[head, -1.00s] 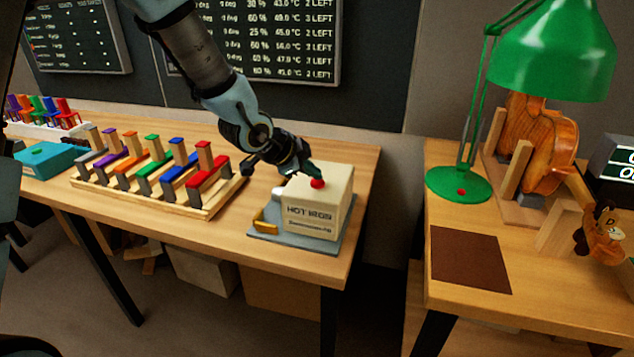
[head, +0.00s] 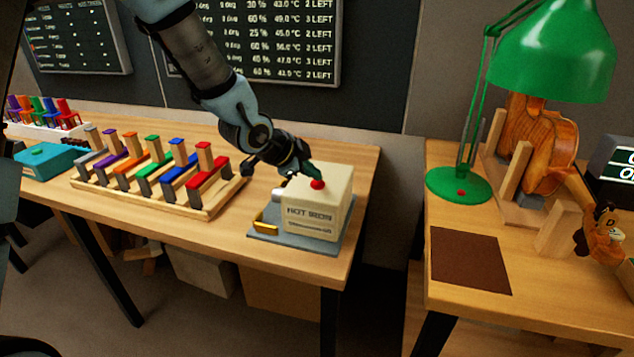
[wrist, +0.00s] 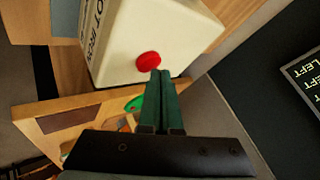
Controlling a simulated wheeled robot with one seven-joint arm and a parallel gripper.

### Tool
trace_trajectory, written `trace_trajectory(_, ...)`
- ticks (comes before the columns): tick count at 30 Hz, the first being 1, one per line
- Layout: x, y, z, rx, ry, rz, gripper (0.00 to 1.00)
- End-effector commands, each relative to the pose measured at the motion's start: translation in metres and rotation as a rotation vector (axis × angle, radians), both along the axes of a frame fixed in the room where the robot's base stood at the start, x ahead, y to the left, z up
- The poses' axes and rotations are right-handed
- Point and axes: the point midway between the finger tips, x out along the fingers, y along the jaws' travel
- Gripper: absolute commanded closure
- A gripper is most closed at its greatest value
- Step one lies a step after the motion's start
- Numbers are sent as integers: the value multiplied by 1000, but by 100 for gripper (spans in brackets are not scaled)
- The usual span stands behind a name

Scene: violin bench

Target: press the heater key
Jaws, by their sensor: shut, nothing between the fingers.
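The heater is a cream box (head: 318,215) marked "HOT IRON", on a grey base plate near the right end of the left bench. Its red key (head: 317,184) is on the top face. My gripper (head: 305,174) is shut and empty, with its dark green fingertips at the key. In the wrist view the fingertips (wrist: 160,74) lie right beside the red key (wrist: 148,61); I cannot tell whether they touch it or how far it is pressed. The cream box (wrist: 140,40) fills the upper middle there.
A wooden rack (head: 150,185) of coloured blocks stands left of the heater, with a teal box (head: 45,158) beyond it. A gap separates this bench from the right bench, which holds a green lamp (head: 550,50), a violin body (head: 545,145) and a brown mat (head: 470,262).

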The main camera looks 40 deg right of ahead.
Motion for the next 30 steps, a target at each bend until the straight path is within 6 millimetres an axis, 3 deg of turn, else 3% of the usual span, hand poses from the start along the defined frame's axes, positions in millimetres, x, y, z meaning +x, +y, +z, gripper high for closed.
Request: trace_trajectory(30,0,0,-9,0,0,0,100)
